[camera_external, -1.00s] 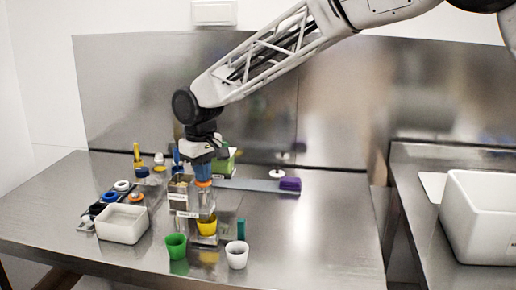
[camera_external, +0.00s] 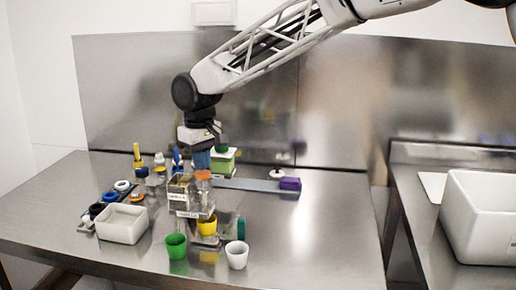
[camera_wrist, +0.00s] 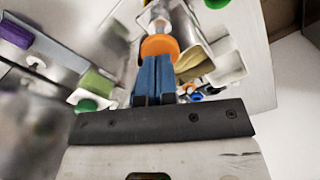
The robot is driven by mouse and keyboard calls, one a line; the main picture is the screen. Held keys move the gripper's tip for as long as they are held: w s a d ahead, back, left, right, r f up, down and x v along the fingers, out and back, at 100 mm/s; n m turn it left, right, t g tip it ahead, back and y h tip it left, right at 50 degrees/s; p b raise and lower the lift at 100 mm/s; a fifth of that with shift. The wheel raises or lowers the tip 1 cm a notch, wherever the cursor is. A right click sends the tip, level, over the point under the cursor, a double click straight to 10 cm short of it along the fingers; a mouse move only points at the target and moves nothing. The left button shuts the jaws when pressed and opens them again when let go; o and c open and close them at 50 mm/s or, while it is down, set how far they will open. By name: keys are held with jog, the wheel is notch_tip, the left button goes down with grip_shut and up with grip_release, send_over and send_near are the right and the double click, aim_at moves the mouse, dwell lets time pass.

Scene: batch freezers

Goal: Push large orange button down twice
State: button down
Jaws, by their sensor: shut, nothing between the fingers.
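The large orange button (camera_external: 203,174) is a round cap on top of a clear dispenser (camera_external: 207,192) with a white label. In the wrist view the orange button (camera_wrist: 159,46) lies just past the fingertips. My gripper (camera_external: 202,168) has blue fingers, shut and empty, pointing down close above the button. In the wrist view the shut fingers of my gripper (camera_wrist: 155,62) overlap the button's near edge in the picture; I cannot tell whether they touch it.
A yellow cup (camera_external: 207,228) stands under the dispenser, with a green cup (camera_external: 176,246) and a white cup (camera_external: 237,254) in front. A green-and-white box (camera_external: 224,160) stands behind.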

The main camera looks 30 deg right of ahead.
aim_at(205, 171)
jog(key=shift+r, duration=0.55)
jog(key=shift+f, duration=2.25)
dwell(1.4)
jog(key=shift+r, duration=2.3)
jog(key=shift+r, duration=2.5)
